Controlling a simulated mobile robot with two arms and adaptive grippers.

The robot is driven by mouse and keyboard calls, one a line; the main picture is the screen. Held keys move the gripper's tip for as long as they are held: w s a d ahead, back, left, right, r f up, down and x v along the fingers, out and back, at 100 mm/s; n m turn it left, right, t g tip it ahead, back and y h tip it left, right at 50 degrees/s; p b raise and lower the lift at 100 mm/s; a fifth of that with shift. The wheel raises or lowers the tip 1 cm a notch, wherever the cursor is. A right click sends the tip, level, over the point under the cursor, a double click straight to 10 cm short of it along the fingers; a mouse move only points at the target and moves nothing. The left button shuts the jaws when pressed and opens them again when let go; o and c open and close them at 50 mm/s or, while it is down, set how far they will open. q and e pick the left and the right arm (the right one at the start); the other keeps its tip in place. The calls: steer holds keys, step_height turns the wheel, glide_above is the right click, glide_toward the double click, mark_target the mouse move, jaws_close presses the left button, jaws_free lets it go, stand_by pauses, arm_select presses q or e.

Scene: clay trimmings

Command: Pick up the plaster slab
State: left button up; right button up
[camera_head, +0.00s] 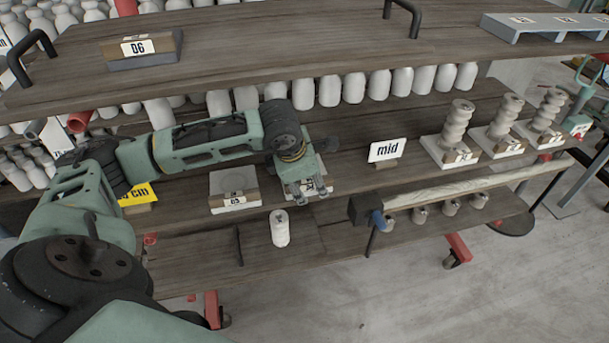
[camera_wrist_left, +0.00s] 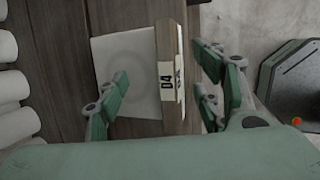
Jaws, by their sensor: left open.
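A pale square slab (camera_wrist_left: 128,55) with a faint round mark lies on the shelf, with a wooden block labelled 04 (camera_wrist_left: 169,45) along its edge. In the head view my left gripper (camera_head: 306,190) is over it and hides most of it; a corner of the slab (camera_head: 328,185) shows. The left gripper also shows in the left wrist view (camera_wrist_left: 162,78). It is open and empty, with one finger over the slab and two on the far side of the block. A similar slab labelled 03 (camera_head: 230,182) sits to the left. My right gripper is not in view.
A "mid" sign (camera_head: 387,150) and wavy stacked columns on white slabs (camera_head: 458,125) stand to the right. White bottles (camera_head: 330,90) line the back. The upper shelf (camera_head: 270,48) overhangs. A white cylinder (camera_head: 279,228) stands on the lower shelf.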

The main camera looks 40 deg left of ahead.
arm_select(q)
steer(key=shift+c, duration=0.2)
jaws_close()
stand_by(0.3)
steer(key=shift+r, duration=0.15)
